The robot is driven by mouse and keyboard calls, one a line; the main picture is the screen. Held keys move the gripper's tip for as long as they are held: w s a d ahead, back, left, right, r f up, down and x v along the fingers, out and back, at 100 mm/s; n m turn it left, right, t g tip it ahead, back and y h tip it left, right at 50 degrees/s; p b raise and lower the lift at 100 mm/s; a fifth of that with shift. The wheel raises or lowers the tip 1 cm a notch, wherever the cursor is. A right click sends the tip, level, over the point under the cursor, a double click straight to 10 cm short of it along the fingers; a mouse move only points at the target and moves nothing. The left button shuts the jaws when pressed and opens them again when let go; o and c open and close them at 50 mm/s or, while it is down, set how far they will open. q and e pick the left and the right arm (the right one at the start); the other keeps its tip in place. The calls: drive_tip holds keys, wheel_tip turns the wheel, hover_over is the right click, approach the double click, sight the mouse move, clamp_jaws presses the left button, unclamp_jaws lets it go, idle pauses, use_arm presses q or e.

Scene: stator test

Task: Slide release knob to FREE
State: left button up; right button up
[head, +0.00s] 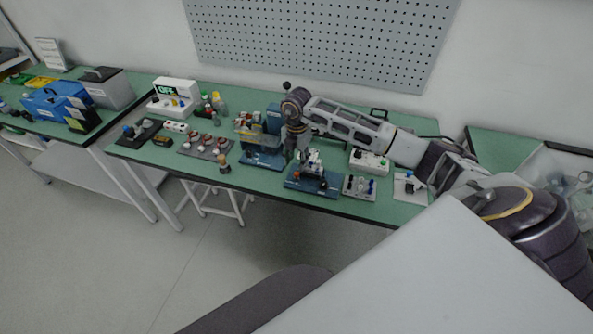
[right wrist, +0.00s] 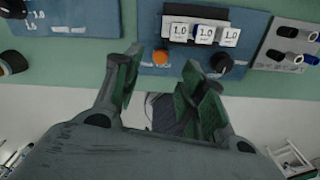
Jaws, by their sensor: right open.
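A blue-based fixture (head: 312,180) stands near the front edge of the green table in the head view. In the right wrist view its blue panel (right wrist: 250,52) carries white blocks marked 1.0 (right wrist: 204,33), an orange knob (right wrist: 160,57) and a black knob (right wrist: 220,63). I cannot read a FREE mark or tell which knob is the release knob. My right gripper (head: 297,151) points down beside this fixture. In the right wrist view its green-padded fingers (right wrist: 163,75) are spread and empty, with the orange knob just beyond the gap. My left gripper is not in view.
Another blue fixture (head: 262,158) stands left of my right gripper. A grey plate with dark and blue parts (head: 359,187) lies to the right, near a white switch box (head: 370,161). A grey tray of round parts (head: 206,146) lies further left. The table's front edge is close.

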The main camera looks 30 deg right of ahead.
sight(296, 173)
drive_tip(key=shift+f+p, duration=0.35)
drive_tip(key=shift+f, duration=2.8)
clamp_jaws()
